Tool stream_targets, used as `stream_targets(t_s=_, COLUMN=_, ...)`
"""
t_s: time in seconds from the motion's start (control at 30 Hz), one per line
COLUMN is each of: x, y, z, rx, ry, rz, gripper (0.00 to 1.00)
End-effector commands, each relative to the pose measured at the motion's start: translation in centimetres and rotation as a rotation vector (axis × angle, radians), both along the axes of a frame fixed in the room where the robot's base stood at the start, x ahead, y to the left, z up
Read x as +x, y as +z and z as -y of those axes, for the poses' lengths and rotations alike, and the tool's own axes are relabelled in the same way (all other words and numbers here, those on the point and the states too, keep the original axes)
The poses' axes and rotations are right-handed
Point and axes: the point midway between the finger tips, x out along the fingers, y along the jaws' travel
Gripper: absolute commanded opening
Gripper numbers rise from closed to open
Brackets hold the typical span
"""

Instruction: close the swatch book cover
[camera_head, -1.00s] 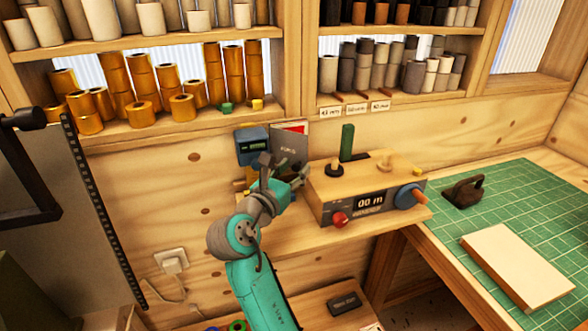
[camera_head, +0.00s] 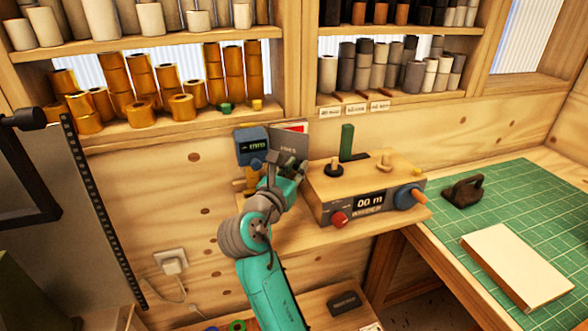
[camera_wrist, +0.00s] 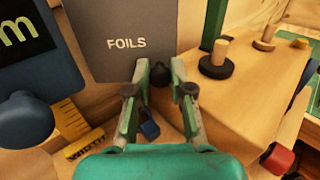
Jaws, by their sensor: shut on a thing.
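The swatch book's grey cover (camera_head: 291,140), marked FOILS, stands steeply at the back of the small shelf. A red and white strip (camera_head: 292,127) shows along its top edge. In the wrist view the cover (camera_wrist: 125,35) fills the upper middle, with a dark round knob (camera_wrist: 160,74) at its lower edge. My gripper (camera_wrist: 159,80) has its fingertips on both sides of this knob and is shut on it. In the head view my gripper (camera_head: 287,170) is in front of the cover's lower part and hides it.
A blue display unit (camera_head: 251,145) stands close on the left. A wooden counter box (camera_head: 365,190) with pegs and knobs is close on the right. A green mat (camera_head: 535,205) lies on the right bench. Shelves of foil rolls (camera_head: 180,107) are above.

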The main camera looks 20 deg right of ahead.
Motion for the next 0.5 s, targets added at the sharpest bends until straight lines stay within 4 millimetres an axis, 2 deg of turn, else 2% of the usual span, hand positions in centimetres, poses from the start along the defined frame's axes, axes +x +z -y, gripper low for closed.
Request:
stream_targets(t_s=0.2, x=0.5, y=-0.2, z=1.2, rx=0.001, ry=0.129, rz=-0.003, gripper=0.0)
stream_targets(t_s=0.5, x=0.9, y=-0.1, z=1.6, rx=0.002, ry=0.209, rz=0.0, gripper=0.0)
